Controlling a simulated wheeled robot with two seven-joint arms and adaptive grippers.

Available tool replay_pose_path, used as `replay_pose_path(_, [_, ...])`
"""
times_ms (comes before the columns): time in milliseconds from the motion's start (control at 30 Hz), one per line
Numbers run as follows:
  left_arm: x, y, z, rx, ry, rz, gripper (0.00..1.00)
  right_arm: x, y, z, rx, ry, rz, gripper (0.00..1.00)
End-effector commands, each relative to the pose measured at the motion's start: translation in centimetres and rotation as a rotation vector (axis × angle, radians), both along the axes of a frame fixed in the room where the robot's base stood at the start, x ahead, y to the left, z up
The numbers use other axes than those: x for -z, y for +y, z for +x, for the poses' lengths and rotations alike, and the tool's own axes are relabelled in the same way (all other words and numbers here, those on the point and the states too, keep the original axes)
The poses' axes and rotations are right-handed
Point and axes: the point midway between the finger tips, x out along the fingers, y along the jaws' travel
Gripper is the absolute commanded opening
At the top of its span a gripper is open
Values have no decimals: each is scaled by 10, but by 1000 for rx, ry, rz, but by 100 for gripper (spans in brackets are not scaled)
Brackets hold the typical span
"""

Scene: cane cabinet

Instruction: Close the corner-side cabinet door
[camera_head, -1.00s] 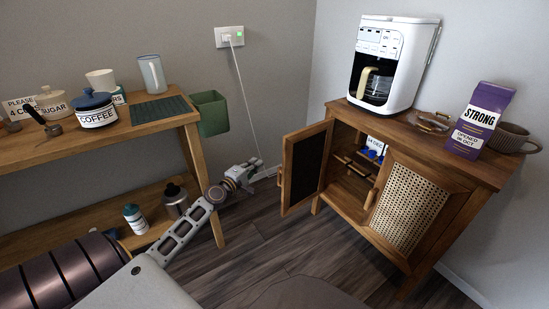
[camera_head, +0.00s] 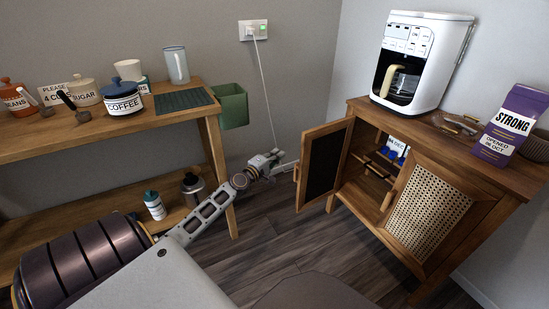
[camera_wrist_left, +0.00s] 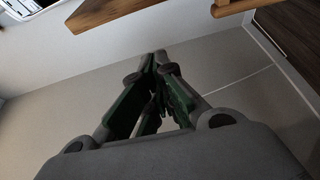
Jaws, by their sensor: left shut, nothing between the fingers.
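The corner-side cabinet door (camera_head: 325,165), a wood frame with a dark panel, stands open on the left of the wooden cabinet (camera_head: 405,240) in the head view. It swings out toward the shelf side, and a small handle (camera_head: 296,173) shows on its free edge. My left gripper (camera_head: 279,158) is left of the door, a short way from its free edge, with no clear contact. In the left wrist view its fingers (camera_wrist_left: 160,58) come together at the tips, empty. Wooden edges (camera_wrist_left: 232,6) show at the top there; I cannot tell which part they are. My right gripper is out of view.
The cane-panel door (camera_head: 428,208) covers the cabinet's right front. A coffee maker (camera_head: 425,55) and a purple coffee bag (camera_head: 507,130) stand on top. The wooden shelf (camera_head: 165,135) with jars is at left, a green bin (camera_head: 232,106) on its end. A white cord (camera_head: 267,95) hangs behind my gripper.

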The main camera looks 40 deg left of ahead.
Motion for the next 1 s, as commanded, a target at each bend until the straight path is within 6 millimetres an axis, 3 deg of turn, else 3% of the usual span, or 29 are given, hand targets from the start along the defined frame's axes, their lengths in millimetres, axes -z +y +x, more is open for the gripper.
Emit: replay_pose_path(1000, [0, 2, 68, -1, -1, -1, 0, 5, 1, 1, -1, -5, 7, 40])
